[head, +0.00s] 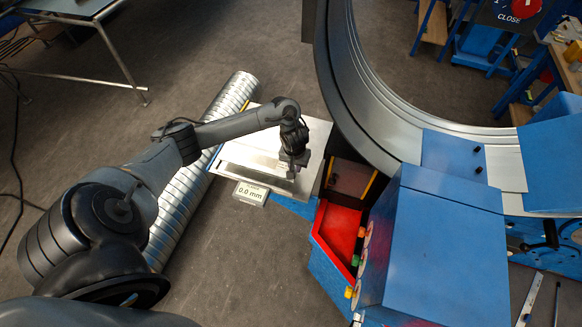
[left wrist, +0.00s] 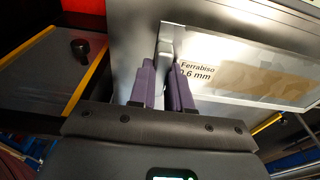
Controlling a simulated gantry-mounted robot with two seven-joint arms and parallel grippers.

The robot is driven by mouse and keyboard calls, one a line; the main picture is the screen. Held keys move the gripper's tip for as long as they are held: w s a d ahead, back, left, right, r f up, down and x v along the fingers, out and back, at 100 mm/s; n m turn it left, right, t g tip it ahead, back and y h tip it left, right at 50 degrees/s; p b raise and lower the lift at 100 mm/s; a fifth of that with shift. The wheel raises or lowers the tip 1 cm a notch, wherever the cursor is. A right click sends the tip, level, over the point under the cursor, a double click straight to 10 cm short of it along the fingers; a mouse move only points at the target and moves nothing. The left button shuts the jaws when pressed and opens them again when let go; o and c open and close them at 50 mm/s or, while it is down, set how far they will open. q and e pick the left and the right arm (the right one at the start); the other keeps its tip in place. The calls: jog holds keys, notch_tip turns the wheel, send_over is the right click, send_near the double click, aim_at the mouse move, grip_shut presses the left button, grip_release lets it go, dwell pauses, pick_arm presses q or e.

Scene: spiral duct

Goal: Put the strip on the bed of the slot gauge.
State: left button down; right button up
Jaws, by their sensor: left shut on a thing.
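The strip (left wrist: 245,72) is a flat silvery sheet with a label reading "Ferrabiso 0.6 mm" and a tan patch. It runs to the right from my left gripper (left wrist: 164,66) in the left wrist view. The purple fingers are shut on its left end. In the head view, my left gripper (head: 292,172) points down over a pale metal plate. The slot gauge's display (head: 251,193) reads 0.0 mm at the plate's front edge. I cannot tell whether the strip touches the bed. My right gripper is not in view.
A blue machine (head: 440,250) with a red tray (head: 337,232) stands right of the gauge. A large metal ring (head: 375,110) rises behind it. A spiral duct (head: 185,190) lies along the left. Open floor (head: 230,270) shows at the front.

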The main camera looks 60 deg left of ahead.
pick_arm(q)
jog(key=shift+f, duration=0.4)
notch_tip(320, 180, down, 4)
jog(key=b, duration=0.4)
jog(key=shift+r, duration=0.35)
jog(key=c, duration=1.1)
grip_release()
